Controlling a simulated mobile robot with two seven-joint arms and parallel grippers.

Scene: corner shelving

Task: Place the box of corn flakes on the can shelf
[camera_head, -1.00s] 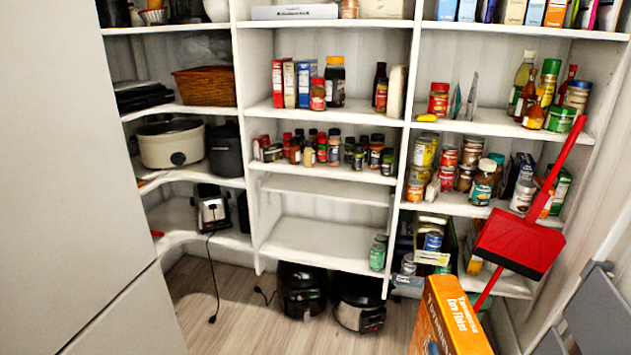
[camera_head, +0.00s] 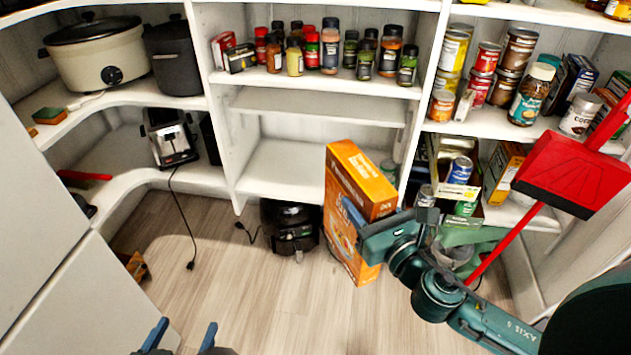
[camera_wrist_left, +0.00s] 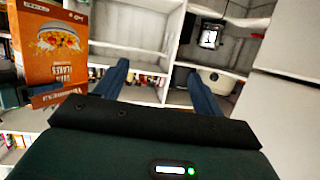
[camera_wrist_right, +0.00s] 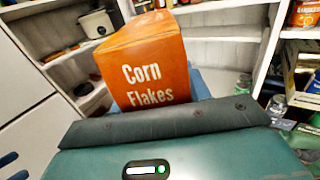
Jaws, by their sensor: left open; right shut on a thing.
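The orange corn flakes box (camera_head: 345,205) is upright and slightly tilted, above the floor in front of the middle bay. It also shows in the right wrist view (camera_wrist_right: 150,68) and the left wrist view (camera_wrist_left: 55,45). My right gripper (camera_head: 362,232) is shut on the box from its right side; the box partly hides its fingers. My left gripper (camera_head: 181,338) is open and empty low in the head view. A shelf of cans (camera_head: 480,126) is at the right. The low middle shelf (camera_head: 285,172) is mostly bare, with a can (camera_head: 389,170) partly hidden behind the box.
A red dustpan (camera_head: 575,172) stands at the right near the shelves. Spice jars (camera_head: 330,50) fill the shelf above. A black appliance (camera_head: 290,225) sits on the floor under the middle bay. The floor (camera_head: 240,290) in front is mostly clear.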

